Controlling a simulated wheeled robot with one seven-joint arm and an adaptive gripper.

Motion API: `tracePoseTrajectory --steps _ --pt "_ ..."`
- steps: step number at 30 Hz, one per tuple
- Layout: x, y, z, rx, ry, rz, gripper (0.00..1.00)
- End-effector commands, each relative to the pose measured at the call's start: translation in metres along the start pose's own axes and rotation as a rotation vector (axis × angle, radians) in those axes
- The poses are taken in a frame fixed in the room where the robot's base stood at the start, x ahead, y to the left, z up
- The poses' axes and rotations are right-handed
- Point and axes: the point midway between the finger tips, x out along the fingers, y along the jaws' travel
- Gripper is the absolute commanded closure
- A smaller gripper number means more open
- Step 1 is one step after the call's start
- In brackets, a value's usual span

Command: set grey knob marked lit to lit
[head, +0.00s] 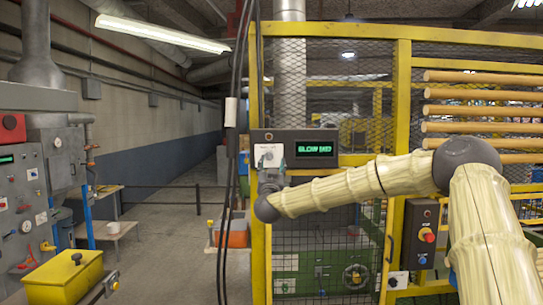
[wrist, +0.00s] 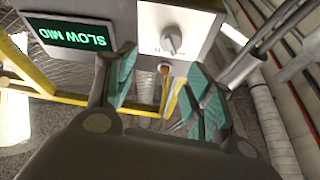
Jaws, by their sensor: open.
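A grey knob (wrist: 172,41) sits on a white plate on a dark-faced panel box; in the head view the knob (head: 268,155) is small on the plate. Lettering beside it is too small and partly hidden to read, so I cannot tell whether it is the one marked lit. A green display (wrist: 70,35) on the same box reads SLOW MID. My gripper (wrist: 163,80) is open, its teal-padded fingers apart and empty. In the wrist view the knob lies beyond the fingertips, between them in line. In the head view my gripper (head: 271,180) is just below the plate.
Another grey knob on a white plate (head: 397,281) sits low on the yellow fence (head: 402,130). A dark box with a red button (head: 427,235) is above it. A yellow bin (head: 63,275) and grey machine stand at left. An aisle runs behind.

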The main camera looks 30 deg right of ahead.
Motion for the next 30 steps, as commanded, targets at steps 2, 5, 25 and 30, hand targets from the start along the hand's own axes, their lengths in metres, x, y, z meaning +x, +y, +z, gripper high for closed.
tracePoseTrajectory --steps 2,5,25,30 --pt "0.016 -0.003 0.003 -0.005 -0.005 -0.001 0.47" --pt "0.033 -0.005 0.006 -0.006 -0.006 -0.002 0.47" --pt "0.07 0.001 0.009 -0.006 -0.006 0.001 0.47" --pt "0.07 0.002 0.008 -0.006 -0.005 0.002 0.66"
